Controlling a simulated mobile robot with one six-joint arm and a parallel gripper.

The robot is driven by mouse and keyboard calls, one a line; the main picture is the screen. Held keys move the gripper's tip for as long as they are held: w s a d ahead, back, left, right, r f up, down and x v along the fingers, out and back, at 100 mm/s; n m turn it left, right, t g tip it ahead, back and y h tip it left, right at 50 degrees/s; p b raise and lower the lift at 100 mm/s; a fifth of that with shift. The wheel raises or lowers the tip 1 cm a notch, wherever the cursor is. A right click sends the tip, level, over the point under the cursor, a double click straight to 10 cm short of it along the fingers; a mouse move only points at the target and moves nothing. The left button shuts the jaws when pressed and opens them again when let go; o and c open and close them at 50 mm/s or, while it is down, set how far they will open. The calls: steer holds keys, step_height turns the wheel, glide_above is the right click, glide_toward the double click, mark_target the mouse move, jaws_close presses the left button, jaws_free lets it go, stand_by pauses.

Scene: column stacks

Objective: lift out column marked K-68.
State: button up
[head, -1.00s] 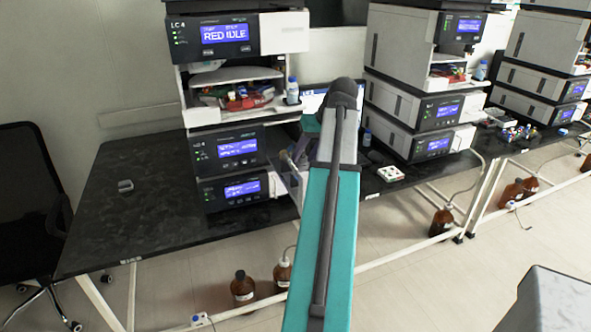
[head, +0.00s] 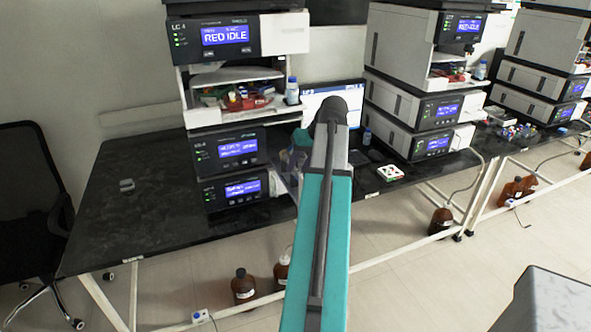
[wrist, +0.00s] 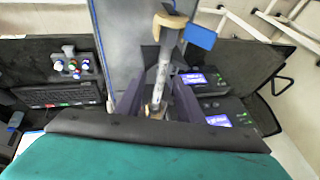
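In the wrist view a slim metallic column (wrist: 157,88) stands out between the two dark fingers of my gripper (wrist: 157,103). Its upper end meets a tan curved piece (wrist: 172,20), and a blue tag (wrist: 202,37) hangs beside it. Gaps show on both sides of the column, so the fingers look open around it and not clamped. No K-68 marking can be read. In the head view my gripper (head: 290,162) is small and partly hidden by my arm, at the right side of the left instrument stack (head: 228,150).
A monitor (head: 333,98) stands behind my arm. A white tray (head: 390,173) lies on the bench to its right. A keyboard (wrist: 60,94) and a vial rack (wrist: 74,66) are at the left in the wrist view. The left bench (head: 130,200) is mostly clear.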

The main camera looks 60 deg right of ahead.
jaws_close()
steer(key=shift+r, duration=0.1)
stand_by(0.4)
step_height(320, 180, up, 10)
steer(key=b, duration=0.2)
stand_by(0.5)
stand_by(0.5)
